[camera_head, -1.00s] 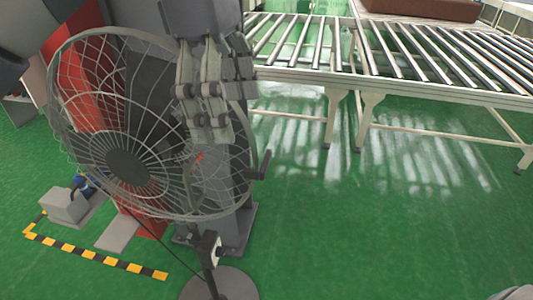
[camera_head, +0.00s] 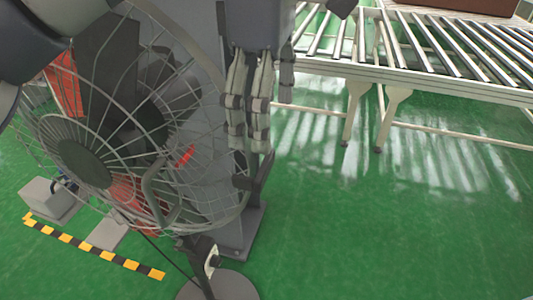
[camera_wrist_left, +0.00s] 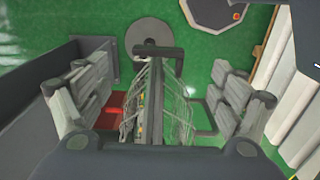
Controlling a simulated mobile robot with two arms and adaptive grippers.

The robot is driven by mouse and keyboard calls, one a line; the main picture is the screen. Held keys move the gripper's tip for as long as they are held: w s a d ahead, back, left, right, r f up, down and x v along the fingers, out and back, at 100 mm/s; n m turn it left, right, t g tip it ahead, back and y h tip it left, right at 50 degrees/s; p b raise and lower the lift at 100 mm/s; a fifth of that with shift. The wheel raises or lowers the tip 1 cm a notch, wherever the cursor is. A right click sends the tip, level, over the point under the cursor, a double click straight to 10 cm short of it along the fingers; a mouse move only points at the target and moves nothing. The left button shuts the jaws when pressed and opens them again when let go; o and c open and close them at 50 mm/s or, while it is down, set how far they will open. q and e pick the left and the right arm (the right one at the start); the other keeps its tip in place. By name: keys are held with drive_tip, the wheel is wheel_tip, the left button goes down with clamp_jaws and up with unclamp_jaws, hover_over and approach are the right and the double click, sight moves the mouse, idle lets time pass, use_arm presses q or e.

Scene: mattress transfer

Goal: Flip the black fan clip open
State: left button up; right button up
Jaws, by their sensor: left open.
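The fan's wire cage (camera_head: 62,120) fills the left of the head view, with its round hub (camera_head: 85,163) at lower left. In the left wrist view the cage (camera_wrist_left: 180,115) shows nearly edge-on between the spread fingers of my left gripper (camera_wrist_left: 160,105). A black bar (camera_wrist_left: 158,51) crosses beyond the cage. I cannot tell whether any finger touches the clip.
The fan's round base (camera_head: 222,285) stands on the green floor. A roller conveyor (camera_head: 420,75) runs along the back right. Yellow-black tape (camera_head: 90,250) and a grey box (camera_head: 50,198) lie at lower left. The floor at right is clear.

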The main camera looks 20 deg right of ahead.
sight(265, 164)
use_arm(q)
wheel_tip(265, 164, down, 5)
drive_tip(key=shift+f, duration=0.1)
wheel_tip(265, 164, down, 2)
drive_tip(key=shift+w+f+p, duration=0.15)
drive_tip(key=shift+f+p, duration=0.1)
drive_tip(key=shift+p, duration=0.15)
drive_tip(key=shift+f, duration=0.15)
use_arm(e)
drive_tip(key=shift+a+r, duration=0.3)
drive_tip(key=shift+r, duration=0.15)
use_arm(q)
drive_tip(key=shift+c, duration=0.2)
use_arm(e)
drive_tip(key=shift+s, duration=0.1)
use_arm(q)
drive_tip(key=c, duration=1.5)
drive_tip(key=shift+o, duration=0.2)
use_arm(e)
drive_tip(key=shift+s+f, duration=0.1)
drive_tip(key=shift+s, duration=0.35)
